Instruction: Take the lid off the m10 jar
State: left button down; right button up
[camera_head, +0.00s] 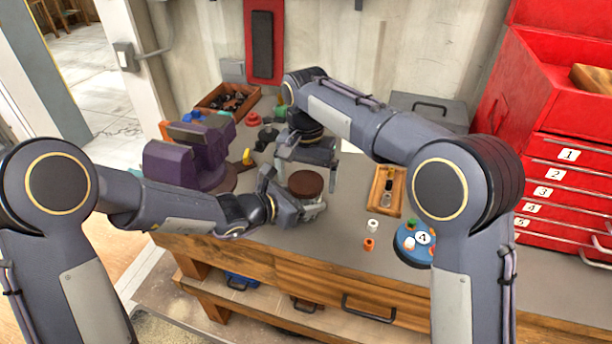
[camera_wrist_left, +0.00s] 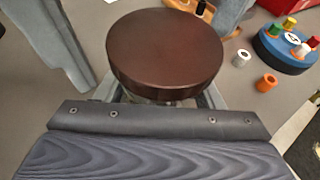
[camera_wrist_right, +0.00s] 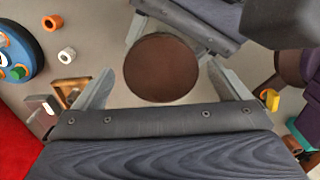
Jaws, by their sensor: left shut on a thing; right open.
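The jar's brown round lid (camera_head: 306,183) shows on the bench in the head view. It fills the middle of the left wrist view (camera_wrist_left: 165,52) and the right wrist view (camera_wrist_right: 161,68). The jar body is mostly hidden below the lid, and no m10 label shows. My left gripper (camera_head: 312,212) is shut on the jar, low, from the near side. My right gripper (camera_head: 308,160) is open above and behind the lid. In the right wrist view its fingers (camera_wrist_right: 165,85) stand on either side of the lid, apart from it.
A purple vise (camera_head: 188,155) stands at the left. A wooden tray (camera_head: 386,190), a white ring (camera_head: 373,225), an orange ring (camera_head: 369,243) and a blue round holder (camera_head: 414,243) lie to the right. A parts box (camera_head: 208,108) is at the back, and a red drawer cabinet (camera_head: 560,150) at the far right.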

notch_tip(320, 180, up, 8)
jog(key=shift+f, duration=0.2)
jog(key=shift+c, duration=0.3)
jog(key=shift+f, duration=3.85)
jog(key=c, duration=0.9)
jog(key=o, duration=1)
jog(key=shift+c, duration=0.2)
